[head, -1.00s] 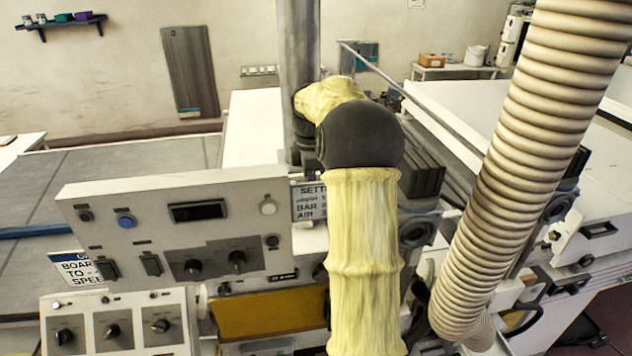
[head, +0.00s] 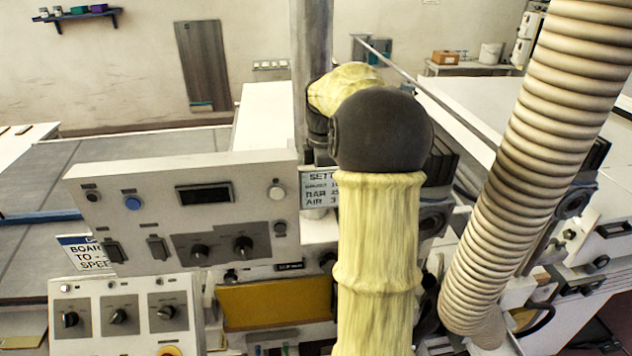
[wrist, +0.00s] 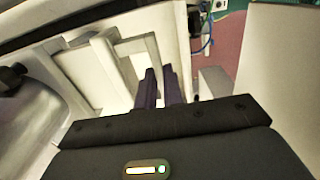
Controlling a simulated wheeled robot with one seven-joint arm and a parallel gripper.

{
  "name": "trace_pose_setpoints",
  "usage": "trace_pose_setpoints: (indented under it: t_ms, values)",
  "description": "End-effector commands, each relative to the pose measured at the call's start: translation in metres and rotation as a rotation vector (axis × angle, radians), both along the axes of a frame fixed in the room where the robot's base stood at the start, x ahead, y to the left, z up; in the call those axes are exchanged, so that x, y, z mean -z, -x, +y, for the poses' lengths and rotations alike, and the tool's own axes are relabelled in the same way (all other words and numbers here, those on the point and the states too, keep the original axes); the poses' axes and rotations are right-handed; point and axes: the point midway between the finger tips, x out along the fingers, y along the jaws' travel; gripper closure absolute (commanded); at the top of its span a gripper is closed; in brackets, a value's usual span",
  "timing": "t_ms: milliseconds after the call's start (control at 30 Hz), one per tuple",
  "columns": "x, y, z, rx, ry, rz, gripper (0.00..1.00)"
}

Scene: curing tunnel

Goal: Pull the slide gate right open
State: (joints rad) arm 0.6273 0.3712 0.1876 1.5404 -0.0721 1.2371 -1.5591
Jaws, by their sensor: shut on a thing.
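In the wrist view, the two dark fingers of my gripper (wrist: 161,88) stand close together with a narrow gap between them. They are shut on what looks like the handle of the slide gate; the held part is mostly hidden between the fingers. A pale cream plate with raised frame edges (wrist: 108,68), apparently part of the slide gate, lies just left of the fingertips. How far the gate stands open cannot be told. In the head view, my arm in its yellow sleeve hides the gripper and the gate.
A control panel (head: 110,203) with knobs stands left of my arm, above a yellow plate (head: 275,305). A thick ribbed hose (head: 530,160) slants down on the right. A grey post (head: 311,60) rises behind my arm. In the wrist view, a pale wall (wrist: 285,60) is at right.

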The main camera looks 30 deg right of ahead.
Motion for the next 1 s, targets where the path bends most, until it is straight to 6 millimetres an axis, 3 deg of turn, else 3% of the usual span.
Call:
trace_pose_setpoints:
  t_ms: [367, 400, 500, 833, 1000]
  values:
    - [-0.001, 0.006, -0.003, 0.009, 0.0, -0.001, 1.0]
    - [-0.001, 0.005, -0.003, 0.009, 0.0, -0.001, 0.87]
    - [-0.001, 0.005, -0.003, 0.009, 0.0, -0.001, 0.69]
    - [-0.002, 0.005, -0.003, 0.01, 0.0, -0.001, 0.69]
    - [-0.015, 0.004, -0.003, 0.01, 0.002, -0.005, 0.69]
